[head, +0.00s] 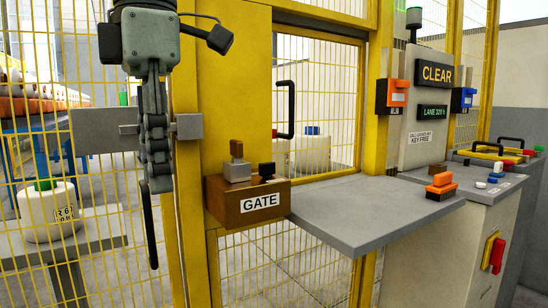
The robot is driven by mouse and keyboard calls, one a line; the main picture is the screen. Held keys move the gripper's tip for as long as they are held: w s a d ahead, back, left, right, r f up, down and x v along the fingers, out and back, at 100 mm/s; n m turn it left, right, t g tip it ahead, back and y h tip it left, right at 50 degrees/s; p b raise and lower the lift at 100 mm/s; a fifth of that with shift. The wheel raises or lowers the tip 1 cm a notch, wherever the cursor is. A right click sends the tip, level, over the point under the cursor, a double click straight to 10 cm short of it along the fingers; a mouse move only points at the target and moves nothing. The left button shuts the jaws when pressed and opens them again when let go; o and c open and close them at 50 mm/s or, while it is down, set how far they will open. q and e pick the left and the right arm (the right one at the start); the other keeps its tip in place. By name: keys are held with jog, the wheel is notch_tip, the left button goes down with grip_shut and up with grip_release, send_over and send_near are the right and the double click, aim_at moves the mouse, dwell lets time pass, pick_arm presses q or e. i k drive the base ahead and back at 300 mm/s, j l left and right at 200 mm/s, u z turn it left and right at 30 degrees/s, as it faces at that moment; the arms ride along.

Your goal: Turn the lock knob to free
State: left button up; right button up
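A brown box labelled GATE (226,205) is mounted on the yellow post. On its top stand a grey block with a brown upright piece (236,150) and a small black knob (267,171). I cannot tell which piece is the lock knob or which way it is set. My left gripper (158,187) hangs fingers down at the left, in front of the yellow mesh and a grey plate (95,131), left of the GATE box and apart from it. Its fingers overlap edge-on, so their opening is hidden. My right gripper is out of view.
A grey shelf (375,210) juts out right of the GATE box. A black handle (285,110) is on the mesh gate. A panel reads CLEAR (436,73). A white bobbin (48,212) stands behind the mesh.

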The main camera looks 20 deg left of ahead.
aim_at(266, 170)
jog(key=i, duration=1.25)
